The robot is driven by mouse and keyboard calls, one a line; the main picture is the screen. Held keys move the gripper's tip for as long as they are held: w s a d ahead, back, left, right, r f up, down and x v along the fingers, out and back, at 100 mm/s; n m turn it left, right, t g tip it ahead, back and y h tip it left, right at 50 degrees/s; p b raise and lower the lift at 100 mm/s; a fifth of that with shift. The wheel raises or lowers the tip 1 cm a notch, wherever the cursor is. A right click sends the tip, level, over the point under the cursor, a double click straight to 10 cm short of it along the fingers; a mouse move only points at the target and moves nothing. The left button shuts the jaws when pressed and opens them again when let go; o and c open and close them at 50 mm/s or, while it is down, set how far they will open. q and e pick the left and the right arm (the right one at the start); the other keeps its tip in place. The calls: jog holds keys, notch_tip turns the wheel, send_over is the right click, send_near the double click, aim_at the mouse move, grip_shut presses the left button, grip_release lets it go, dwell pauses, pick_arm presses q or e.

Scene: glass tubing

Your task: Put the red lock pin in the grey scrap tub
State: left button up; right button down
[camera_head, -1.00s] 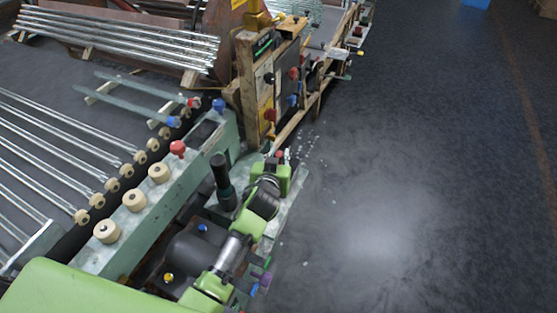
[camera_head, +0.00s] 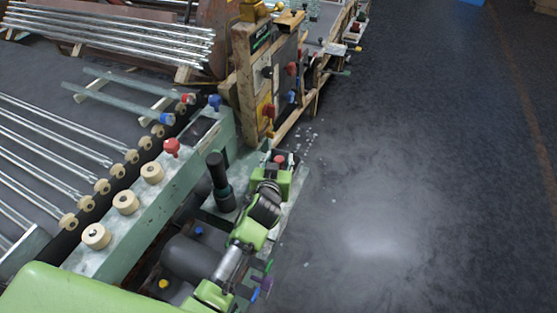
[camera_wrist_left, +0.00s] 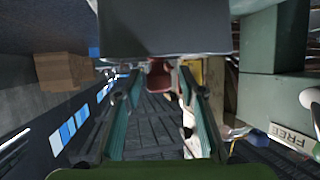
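My left gripper (camera_head: 279,160) is at the end of my green and black arm, beside the bench's right end in the head view. A small red piece (camera_head: 279,158), possibly the red lock pin, shows at its tip. In the left wrist view the two dark teal fingers (camera_wrist_left: 162,82) stand apart, with a dark red piece (camera_wrist_left: 158,75) between their tips. Whether they press on it is unclear. A dark block (camera_wrist_left: 165,28) lies just above it. Another red knob (camera_head: 171,147) stands on the green bench rail. I cannot make out the grey scrap tub. My right gripper is not in view.
Glass tubes (camera_head: 45,135) and cream rollers (camera_head: 96,236) lie on the left. A black upright handle (camera_head: 220,182) stands close left of my arm. A wooden-framed panel (camera_head: 265,75) stands beyond. The dark floor (camera_head: 400,180) at right is clear.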

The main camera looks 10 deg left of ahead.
pick_arm(q)
jog(key=shift+r, duration=0.2)
jog(key=shift+s, duration=0.25)
jog(key=v, duration=1.1)
jog(key=shift+s, duration=0.2)
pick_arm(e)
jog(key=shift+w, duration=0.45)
